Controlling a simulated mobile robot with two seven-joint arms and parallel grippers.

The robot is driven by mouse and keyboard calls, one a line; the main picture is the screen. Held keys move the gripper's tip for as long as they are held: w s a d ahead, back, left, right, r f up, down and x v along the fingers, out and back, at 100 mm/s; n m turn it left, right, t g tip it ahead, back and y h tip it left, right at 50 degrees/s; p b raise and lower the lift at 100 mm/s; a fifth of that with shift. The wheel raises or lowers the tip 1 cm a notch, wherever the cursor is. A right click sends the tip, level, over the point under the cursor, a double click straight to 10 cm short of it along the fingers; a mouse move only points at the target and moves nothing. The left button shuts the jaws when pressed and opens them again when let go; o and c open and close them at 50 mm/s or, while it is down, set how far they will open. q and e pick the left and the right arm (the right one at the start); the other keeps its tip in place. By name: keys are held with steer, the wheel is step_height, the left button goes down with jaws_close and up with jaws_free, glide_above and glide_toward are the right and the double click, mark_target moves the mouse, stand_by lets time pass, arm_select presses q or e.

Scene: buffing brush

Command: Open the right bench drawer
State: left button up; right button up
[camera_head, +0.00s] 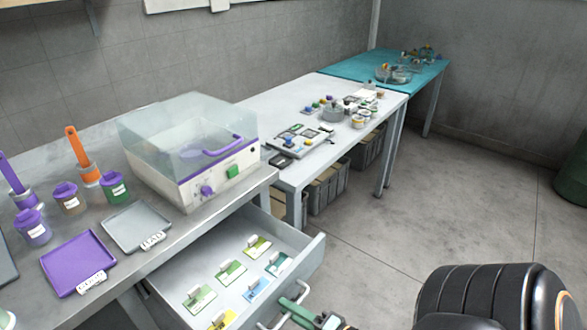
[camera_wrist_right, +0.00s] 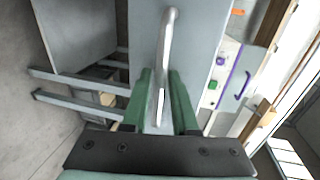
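The right bench drawer (camera_head: 314,262) is pulled out from under the bench, its inside in plain view. Several small cards in green, yellow, blue and teal stand in it. A metal bar handle (camera_head: 299,292) is on its front; the handle also runs upright in the right wrist view (camera_wrist_right: 167,55). My right gripper (camera_head: 293,312) is at the handle, at the bottom of the head view. My left gripper is not in view.
A clear-lidded machine (camera_head: 188,160) stands on the bench above the drawer. A purple tray (camera_head: 75,262), a grey tray (camera_head: 135,226) and several cups are to its left. A white table (camera_head: 265,110) and grey bins (camera_head: 328,190) lie beyond.

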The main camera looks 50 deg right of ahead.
steer(key=v, duration=1.2)
steer(key=shift+s, duration=0.25)
steer(key=w+a+f+n+g, duration=0.3)
steer(key=w+a+f+n, duration=0.1)
steer(key=a+n, duration=0.3)
steer(key=w+a+f+n+g+y+p, duration=0.1)
steer(key=w+a+f+n+g, duration=0.2)
steer(key=a+n, duration=0.4)
step_height(320, 180, down, 3)
steer(key=w+n, duration=0.1)
steer(key=n, duration=0.4)
steer(key=shift+a+r, duration=0.2)
steer(key=shift+a, duration=0.05)
